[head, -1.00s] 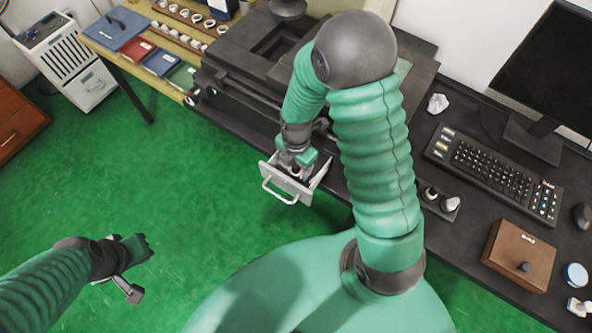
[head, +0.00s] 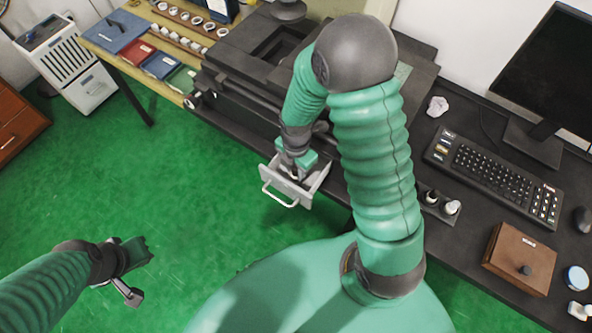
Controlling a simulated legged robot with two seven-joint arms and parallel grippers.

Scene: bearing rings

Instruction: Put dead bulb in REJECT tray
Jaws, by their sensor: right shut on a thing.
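My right gripper (head: 295,174) points down into a small open light-grey drawer (head: 287,190) with a white handle, at the front edge of the dark bench. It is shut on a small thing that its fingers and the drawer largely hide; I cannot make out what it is. Two white bulb-like pieces (head: 452,207) stand in a dark holder (head: 435,212) right of my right arm. No REJECT label is readable. My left gripper (head: 136,272) hangs over the green floor at lower left, far from the bench; its opening is unclear.
A dark machine (head: 250,75) stands behind the drawer. A yellow bench (head: 100,40) at upper left carries blue, red and green flat pieces and several rings. A keyboard (head: 490,180), a brown box (head: 519,258) and crumpled paper (head: 437,106) lie at right.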

